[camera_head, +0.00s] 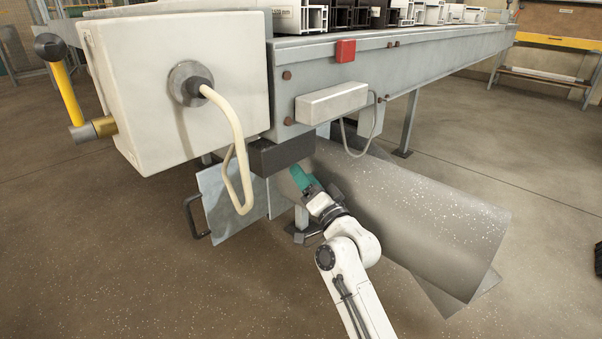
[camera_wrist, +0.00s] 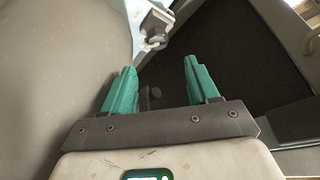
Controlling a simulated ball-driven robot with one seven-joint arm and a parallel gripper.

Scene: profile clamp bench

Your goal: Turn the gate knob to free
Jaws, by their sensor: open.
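My gripper (camera_head: 299,176) points in under the near end of the bench, below a dark block (camera_head: 281,154) and beside a curved grey metal sheet (camera_head: 420,215). In the wrist view the two teal fingers (camera_wrist: 160,65) are apart with nothing held between them. A small pale metal fitting with a dark part (camera_wrist: 154,23) shows beyond the fingertips, by the edge of the curved sheet. I cannot tell whether it is the gate knob. In the head view no gate knob can be made out. A grey flap panel (camera_head: 232,208) with a black handle (camera_head: 196,217) hangs to the left.
A white box (camera_head: 165,110) with a cable juts out at the bench end. A yellow lever (camera_head: 68,92) with a black ball sticks out on its left. White and black profiles lie on the bench (camera_head: 440,55). Open floor (camera_head: 90,250) is at the front left.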

